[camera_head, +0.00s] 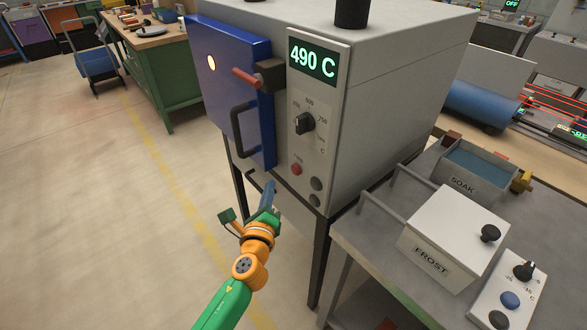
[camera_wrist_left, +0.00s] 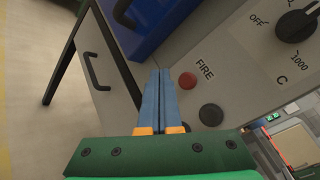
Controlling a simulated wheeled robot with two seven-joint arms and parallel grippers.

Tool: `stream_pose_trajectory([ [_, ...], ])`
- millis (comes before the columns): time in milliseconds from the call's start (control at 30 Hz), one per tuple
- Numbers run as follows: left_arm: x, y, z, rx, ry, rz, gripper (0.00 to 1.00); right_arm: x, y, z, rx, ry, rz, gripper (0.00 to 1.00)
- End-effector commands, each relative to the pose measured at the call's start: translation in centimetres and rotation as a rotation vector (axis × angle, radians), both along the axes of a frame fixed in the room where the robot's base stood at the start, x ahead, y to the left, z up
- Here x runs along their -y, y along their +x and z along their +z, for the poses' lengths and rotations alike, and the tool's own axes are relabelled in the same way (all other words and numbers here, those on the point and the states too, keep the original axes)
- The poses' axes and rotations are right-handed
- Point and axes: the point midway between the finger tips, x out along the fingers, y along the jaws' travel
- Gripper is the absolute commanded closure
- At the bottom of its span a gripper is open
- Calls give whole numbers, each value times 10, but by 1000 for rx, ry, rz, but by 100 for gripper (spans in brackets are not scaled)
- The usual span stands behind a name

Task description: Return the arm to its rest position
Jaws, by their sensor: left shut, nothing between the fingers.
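My left arm comes in from the bottom of the head view, green and orange. Its gripper (camera_head: 269,188) is shut and empty, in front of the kiln's lower front. In the left wrist view the two blue fingers (camera_wrist_left: 160,75) lie together, left of the red FIRE button (camera_wrist_left: 188,80) and a black button (camera_wrist_left: 211,114). I cannot tell whether the fingertips touch the kiln. The grey kiln (camera_head: 390,90) has a blue door (camera_head: 225,75), which looks closed, with a black handle (camera_head: 238,125). Its display (camera_head: 313,62) reads 490 C. My right gripper is not in view.
A metal bench (camera_head: 375,240) at the right holds a white FROST box (camera_head: 455,225), a SOAK tank (camera_head: 485,165) and a control panel (camera_head: 508,290). A green workbench (camera_head: 160,75) and blue cart (camera_head: 92,62) stand back left. The floor (camera_head: 90,220) at left is clear.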

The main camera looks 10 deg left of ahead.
Motion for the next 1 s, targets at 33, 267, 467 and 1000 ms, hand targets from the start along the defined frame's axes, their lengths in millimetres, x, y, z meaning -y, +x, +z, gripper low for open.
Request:
stream_pose_trajectory([
  [33, 0, 0, 0, 0, 0, 0, 100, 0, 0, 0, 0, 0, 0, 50],
  [267, 0, 0, 0, 0, 0, 0, 100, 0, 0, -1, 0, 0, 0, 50],
  [467, 0, -12, -56, -126, -154, 8, 100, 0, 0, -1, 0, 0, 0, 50],
  [1000, -22, -380, -381, -769, -1514, 1231, 100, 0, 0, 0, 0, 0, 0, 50],
])
